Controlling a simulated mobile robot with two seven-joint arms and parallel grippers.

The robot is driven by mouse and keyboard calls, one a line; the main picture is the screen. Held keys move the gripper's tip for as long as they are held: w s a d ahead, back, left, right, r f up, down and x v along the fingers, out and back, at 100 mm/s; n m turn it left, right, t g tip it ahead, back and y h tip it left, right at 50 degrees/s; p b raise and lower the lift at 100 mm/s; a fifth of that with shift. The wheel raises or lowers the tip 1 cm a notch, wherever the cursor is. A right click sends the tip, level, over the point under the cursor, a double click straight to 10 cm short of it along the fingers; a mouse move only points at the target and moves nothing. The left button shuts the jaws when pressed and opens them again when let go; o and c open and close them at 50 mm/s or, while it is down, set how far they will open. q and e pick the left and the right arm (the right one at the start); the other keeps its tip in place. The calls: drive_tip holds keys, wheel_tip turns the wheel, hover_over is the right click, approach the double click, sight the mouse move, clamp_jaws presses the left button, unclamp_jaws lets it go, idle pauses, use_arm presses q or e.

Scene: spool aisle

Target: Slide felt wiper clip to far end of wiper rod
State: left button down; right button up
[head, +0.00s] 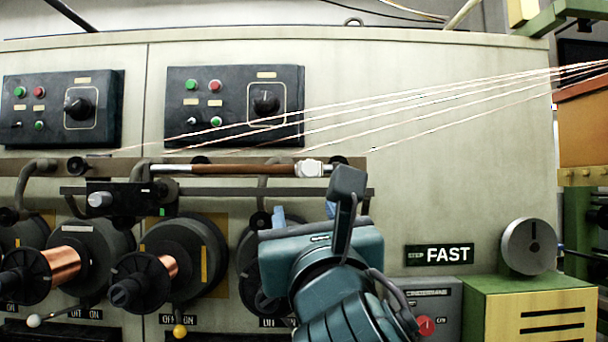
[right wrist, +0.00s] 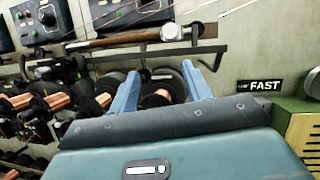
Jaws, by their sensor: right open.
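The wiper rod (head: 240,169) runs level across the front of the machine, with a bright metal stretch at its left and a brown stretch to the right. A pale block, seemingly the felt wiper clip (head: 310,168), sits near the rod's right end. In the right wrist view the rod (right wrist: 125,41) and clip (right wrist: 171,32) lie beyond and above the fingertips. My right gripper (head: 305,211) is below the clip, apart from it. Its two blue fingers are spread and empty in the right wrist view (right wrist: 160,70). My left gripper is in neither view.
A dark bar (head: 225,191) runs just under the rod. Copper spools (head: 66,265) stand below at the left. Thin wires (head: 440,98) slant across above the rod towards the right. A FAST sign (head: 440,254) and a green box (head: 540,305) are at the right.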

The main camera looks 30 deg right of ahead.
sight(311, 170)
drive_tip(key=shift+h, duration=0.6)
drive_tip(key=p+x, duration=0.3)
drive_tip(key=s+r+p+x, duration=0.1)
drive_tip(key=p+x, duration=0.2)
drive_tip(key=x, duration=0.1)
drive_tip(key=d+r+p+x, duration=0.1)
drive_tip(key=p+x, duration=0.2)
drive_tip(key=x, duration=0.1)
drive_tip(key=shift+s+d, duration=0.1)
drive_tip(key=shift+w+d+r, duration=0.1)
drive_tip(key=shift+w, duration=0.15)
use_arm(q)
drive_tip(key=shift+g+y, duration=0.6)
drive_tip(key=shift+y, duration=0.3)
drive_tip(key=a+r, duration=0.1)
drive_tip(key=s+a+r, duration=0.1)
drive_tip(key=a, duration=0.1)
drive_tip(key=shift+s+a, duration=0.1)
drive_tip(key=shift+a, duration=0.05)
use_arm(e)
drive_tip(key=shift+w, duration=0.15)
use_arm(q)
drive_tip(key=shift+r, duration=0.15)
use_arm(e)
clamp_jaws()
